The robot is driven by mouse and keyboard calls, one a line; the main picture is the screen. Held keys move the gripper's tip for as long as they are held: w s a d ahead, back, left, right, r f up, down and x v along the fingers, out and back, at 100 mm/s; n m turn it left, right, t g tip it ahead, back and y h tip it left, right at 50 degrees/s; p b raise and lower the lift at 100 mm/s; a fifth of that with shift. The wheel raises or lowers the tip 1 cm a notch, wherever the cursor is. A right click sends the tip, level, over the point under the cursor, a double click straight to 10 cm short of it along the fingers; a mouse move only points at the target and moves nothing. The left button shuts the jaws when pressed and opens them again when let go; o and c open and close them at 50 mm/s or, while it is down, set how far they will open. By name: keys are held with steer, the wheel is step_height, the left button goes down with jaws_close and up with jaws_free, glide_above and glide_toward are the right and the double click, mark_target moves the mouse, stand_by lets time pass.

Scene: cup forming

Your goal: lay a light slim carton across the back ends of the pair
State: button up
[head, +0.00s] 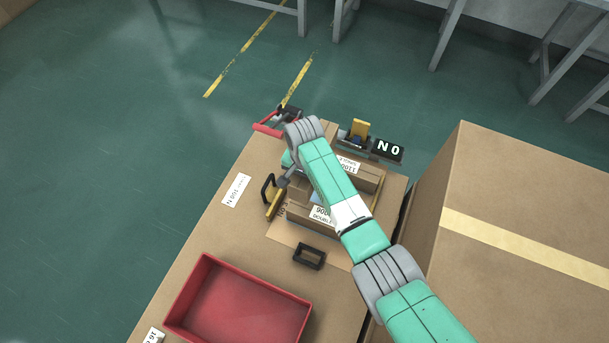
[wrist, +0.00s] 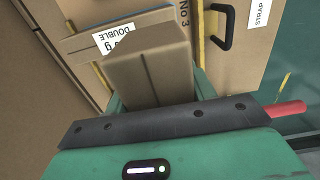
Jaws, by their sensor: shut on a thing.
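My gripper (wrist: 158,78) is shut on a small brown carton (wrist: 155,62) with a seam down its face, which shows between its fingers in the wrist view. In the head view my arm covers most of the gripper and the held carton. Below my arm lie two brown cartons side by side, the near one (head: 303,218) with a "DOUBLE" label and the far one (head: 370,180) with another label. The labelled near carton (wrist: 82,45) also shows behind the held one in the wrist view. I cannot tell whether the held carton touches it.
A red tray (head: 205,265) stands on the bench at the near left. A black frame (head: 309,256) lies nearby. A black handle (head: 266,190) and a red handle (head: 266,129) are left of my arm.

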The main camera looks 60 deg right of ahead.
steer(key=shift+f+b, duration=2.3)
steer(key=shift+f, duration=1.45)
steer(key=shift+f, duration=0.15)
steer(key=o, duration=1.4)
steer(key=shift+f, duration=0.1)
step_height(320, 180, up, 8)
steer(key=p, duration=0.4)
steer(key=shift+w, duration=0.1)
